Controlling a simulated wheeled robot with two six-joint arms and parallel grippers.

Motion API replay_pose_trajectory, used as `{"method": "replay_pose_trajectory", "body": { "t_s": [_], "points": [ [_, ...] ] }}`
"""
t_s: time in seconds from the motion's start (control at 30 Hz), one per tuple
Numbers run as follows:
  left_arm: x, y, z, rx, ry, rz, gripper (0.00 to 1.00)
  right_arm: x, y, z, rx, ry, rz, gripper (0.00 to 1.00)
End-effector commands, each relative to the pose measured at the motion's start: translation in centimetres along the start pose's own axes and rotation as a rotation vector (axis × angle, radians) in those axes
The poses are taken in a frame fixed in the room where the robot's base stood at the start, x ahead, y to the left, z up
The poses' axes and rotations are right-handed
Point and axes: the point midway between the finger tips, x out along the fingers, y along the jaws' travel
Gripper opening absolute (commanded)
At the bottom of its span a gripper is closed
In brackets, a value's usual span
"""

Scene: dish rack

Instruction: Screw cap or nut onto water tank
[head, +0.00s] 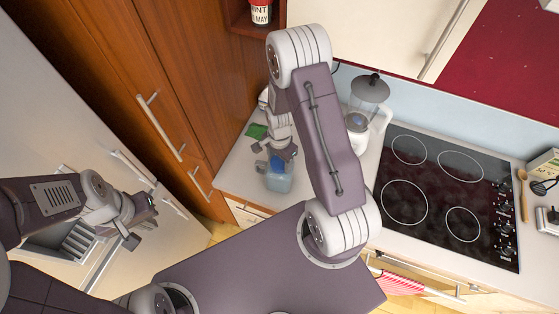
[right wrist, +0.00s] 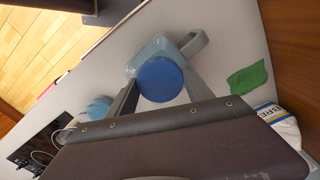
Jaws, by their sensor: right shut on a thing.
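The water tank (head: 279,182) is a pale blue translucent container on the counter near its left end. It also shows in the right wrist view (right wrist: 150,50), partly covered by a round blue cap (right wrist: 160,80). My right gripper (head: 275,161) is over the top of the tank, with its fingers on both sides of the cap in the right wrist view (right wrist: 160,77), shut on it. The cap is over the tank's top; I cannot tell whether it is threaded on. My left gripper (head: 142,220) is open and empty, away from the counter in front of the pale cabinet drawers.
A green cloth (head: 257,131) lies behind the tank, also beside it in the right wrist view (right wrist: 248,78). A blender-like appliance (head: 368,100) stands to the right, before the black stove (head: 440,190). A tall wooden cabinet (head: 190,80) borders the counter's left side.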

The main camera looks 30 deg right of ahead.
Motion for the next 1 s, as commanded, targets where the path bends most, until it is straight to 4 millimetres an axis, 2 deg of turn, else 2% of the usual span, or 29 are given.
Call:
{"method": "replay_pose_trajectory", "body": {
  "t_s": [0.13,0.3,0.4,0.67,0.9,1.0],
  "points": [
    [-0.01,0.0,0.0,0.0,0.0,0.0,0.0,0.03,0.06,0.03,0.03,-0.001,0.002,0.11],
    [-0.12,0.0,-0.01,0.0,0.0,0.0,0.0,-0.03,0.07,0.03,0.309,-0.001,0.002,0.11],
    [-0.12,0.0,-0.01,0.0,0.0,0.0,0.0,-0.03,0.07,0.03,0.392,-0.001,0.002,0.11],
    [-0.12,0.0,-0.01,0.0,0.0,0.0,0.0,-0.03,0.06,0.02,0.413,0.0,0.002,0.11],
    [-0.09,0.0,-0.01,0.0,0.0,0.0,0.0,0.08,0.06,0.02,0.763,0.0,0.002,0.11],
    [-0.09,0.0,-0.01,0.0,0.0,0.0,0.0,0.1,0.07,0.03,0.801,0.0,0.002,0.11]
  ]
}}
